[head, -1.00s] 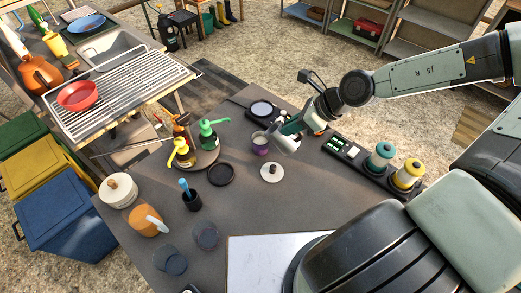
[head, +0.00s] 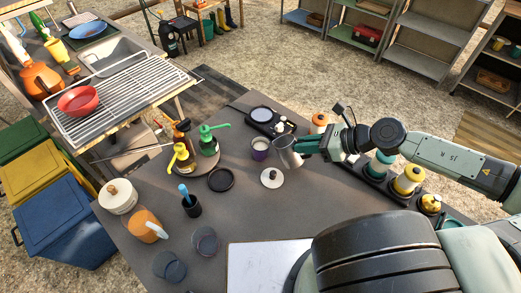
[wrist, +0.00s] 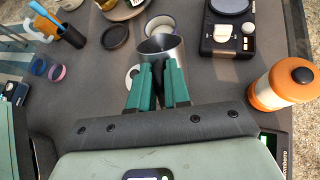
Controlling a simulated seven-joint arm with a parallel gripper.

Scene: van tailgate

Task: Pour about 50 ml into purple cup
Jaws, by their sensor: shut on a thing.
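The purple cup (head: 260,148) stands on the dark table, with pale contents visible inside. It also shows in the wrist view (wrist: 161,22), partly hidden behind the pitcher. My gripper (head: 303,145) is shut on a small metal pitcher (head: 287,153), just right of the cup. In the wrist view the green fingers (wrist: 158,88) close on the near side of the pitcher (wrist: 162,48), whose mouth faces up. I cannot tell the liquid level in the pitcher, nor whether pitcher and cup touch.
A white lid with a knob (head: 271,178) lies in front of the pitcher. Pump bottles (head: 208,142) stand on a round tray to the left. An orange-and-white jar (wrist: 281,86) stands right of my gripper.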

